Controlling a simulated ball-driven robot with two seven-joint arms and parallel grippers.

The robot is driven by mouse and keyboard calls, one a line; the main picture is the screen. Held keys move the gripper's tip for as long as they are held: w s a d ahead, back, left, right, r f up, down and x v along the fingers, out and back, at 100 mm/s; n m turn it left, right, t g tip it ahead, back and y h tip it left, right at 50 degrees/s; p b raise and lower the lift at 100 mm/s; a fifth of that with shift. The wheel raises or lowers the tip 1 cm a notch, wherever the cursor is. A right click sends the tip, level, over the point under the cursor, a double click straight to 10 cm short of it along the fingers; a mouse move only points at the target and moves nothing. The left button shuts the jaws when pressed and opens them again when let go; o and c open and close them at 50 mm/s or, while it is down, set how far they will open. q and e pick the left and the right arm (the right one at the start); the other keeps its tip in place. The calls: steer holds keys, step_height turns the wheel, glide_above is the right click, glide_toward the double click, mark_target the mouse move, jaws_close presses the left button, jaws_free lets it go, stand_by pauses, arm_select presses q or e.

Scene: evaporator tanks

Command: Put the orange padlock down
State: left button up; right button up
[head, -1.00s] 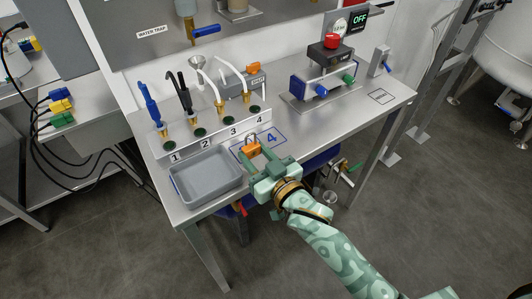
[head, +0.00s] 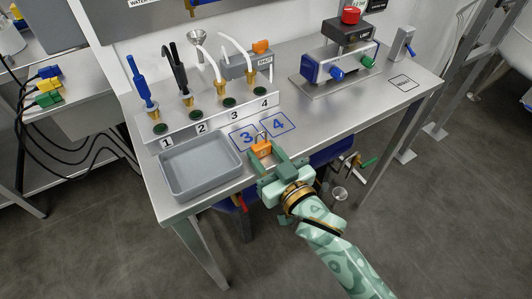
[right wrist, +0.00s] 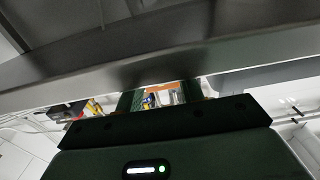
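The orange padlock (head: 261,147) is between the fingertips of my right gripper (head: 264,155), shackle up. In the head view it shows just in front of the outlined squares marked 3 (head: 244,138) and 4 (head: 279,124), near the table's front edge. The gripper appears shut on it. I cannot tell whether the padlock touches the tabletop. In the right wrist view, an orange strip of the padlock (right wrist: 164,87) spans between the dark green fingers (right wrist: 162,99). My left gripper is not in view.
A grey tray (head: 201,190) sits left of the padlock. Behind is a numbered rack (head: 215,122) with hoses and a funnel. A device with a red button (head: 351,16) stands at the back right. The table (head: 335,120) is bare to the right of square 4.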

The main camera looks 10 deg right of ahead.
steer(key=o, duration=0.4)
steer(key=shift+r, duration=0.2)
steer(key=p+v, duration=0.2)
steer(key=v, duration=1)
steer(key=shift+p, duration=0.3)
